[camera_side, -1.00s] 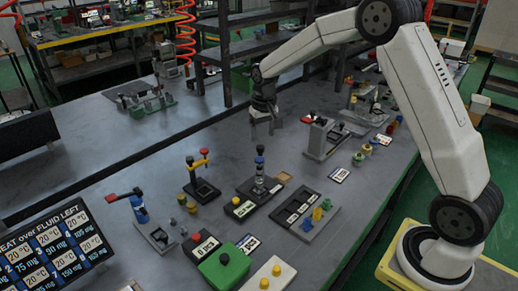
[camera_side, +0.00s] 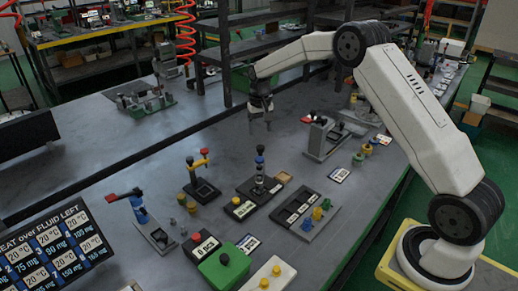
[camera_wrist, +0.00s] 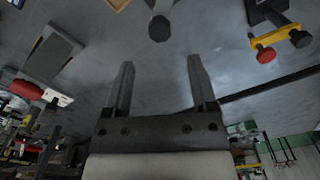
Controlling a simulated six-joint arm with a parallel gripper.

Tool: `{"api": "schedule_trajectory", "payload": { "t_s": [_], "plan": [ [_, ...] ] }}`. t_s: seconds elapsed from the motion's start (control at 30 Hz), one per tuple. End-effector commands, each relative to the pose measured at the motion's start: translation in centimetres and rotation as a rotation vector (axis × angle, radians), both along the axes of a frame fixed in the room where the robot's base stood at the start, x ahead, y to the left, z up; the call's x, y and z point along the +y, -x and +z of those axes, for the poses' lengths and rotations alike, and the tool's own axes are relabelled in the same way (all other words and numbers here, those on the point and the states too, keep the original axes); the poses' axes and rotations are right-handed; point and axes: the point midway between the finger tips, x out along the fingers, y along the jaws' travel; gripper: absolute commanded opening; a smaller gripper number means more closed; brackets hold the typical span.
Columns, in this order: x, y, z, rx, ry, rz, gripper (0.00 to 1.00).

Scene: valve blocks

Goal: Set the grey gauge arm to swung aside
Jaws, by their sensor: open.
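My gripper (camera_side: 259,124) is open and empty above the bench, behind the row of valve blocks. In the wrist view its two fingers (camera_wrist: 161,64) stand apart with only bare bench between them. A grey stand (camera_side: 318,138) to its right carries a short arm with a red knob (camera_side: 307,120). It seems to be the grey plate (camera_wrist: 50,52) and red knob (camera_wrist: 25,90) at left in the wrist view. I cannot tell for certain which part is the grey gauge arm. My gripper touches none of these things.
A block with a blue-and-black post (camera_side: 260,165) and one with a yellow-and-red handle (camera_side: 197,162) stand in front. A green box with a dark button (camera_side: 222,268) is nearer. Dark shelving (camera_side: 227,60) rises behind.

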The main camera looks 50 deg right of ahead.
Motion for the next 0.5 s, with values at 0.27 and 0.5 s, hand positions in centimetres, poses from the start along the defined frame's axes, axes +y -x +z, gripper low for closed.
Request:
{"api": "schedule_trajectory", "payload": {
  "t_s": [0.27, 0.5],
  "plan": [
    [0.0, 0.0, -3.4, 0.002, -0.001, 0.0, 0.73],
    [0.0, 0.0, -5.8, 0.001, 0.0, 0.001, 0.73]
  ]
}}
